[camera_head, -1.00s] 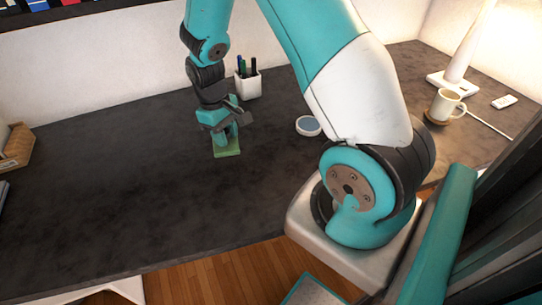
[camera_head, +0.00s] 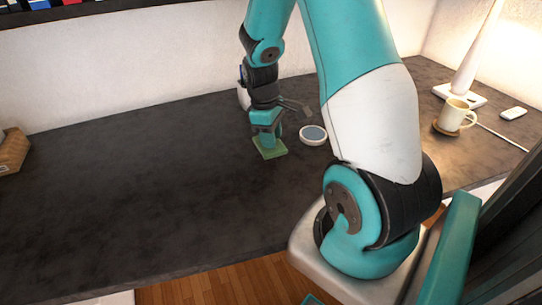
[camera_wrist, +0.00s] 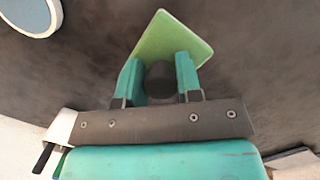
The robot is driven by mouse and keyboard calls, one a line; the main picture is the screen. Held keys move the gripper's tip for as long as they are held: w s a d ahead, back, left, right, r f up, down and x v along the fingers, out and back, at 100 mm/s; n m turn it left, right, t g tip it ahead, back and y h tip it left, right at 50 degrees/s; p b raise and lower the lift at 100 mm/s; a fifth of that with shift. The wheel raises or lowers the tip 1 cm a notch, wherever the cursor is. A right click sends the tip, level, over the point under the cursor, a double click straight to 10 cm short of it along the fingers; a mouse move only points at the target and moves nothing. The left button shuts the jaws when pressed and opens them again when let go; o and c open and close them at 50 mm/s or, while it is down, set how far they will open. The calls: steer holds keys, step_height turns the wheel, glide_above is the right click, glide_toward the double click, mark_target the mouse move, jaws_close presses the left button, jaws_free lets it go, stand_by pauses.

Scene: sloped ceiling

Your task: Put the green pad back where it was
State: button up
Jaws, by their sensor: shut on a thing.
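The green pad (camera_head: 270,149) is a flat square at the middle of the dark desk, just left of a round dish. My gripper (camera_head: 267,138) points down over it. In the wrist view the pad (camera_wrist: 178,38) lies at the fingertips, with a dark round part (camera_wrist: 160,80) between the two teal fingers of my gripper (camera_wrist: 159,72). My gripper is shut on the pad, seemingly by this dark part. I cannot tell whether the pad touches the desk or is slightly above it.
The round white dish with a blue-grey top (camera_head: 313,135) is close to the right of the pad. A white pen cup (camera_head: 243,98) stands behind, mostly hidden by my arm. A mug (camera_head: 455,115) and lamp (camera_head: 463,95) stand far right.

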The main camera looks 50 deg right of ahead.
step_height(320, 180, down, 7)
steer(key=shift+r, duration=0.15)
stand_by(0.4)
steer(key=o, duration=1)
steer(key=shift+c, duration=0.2)
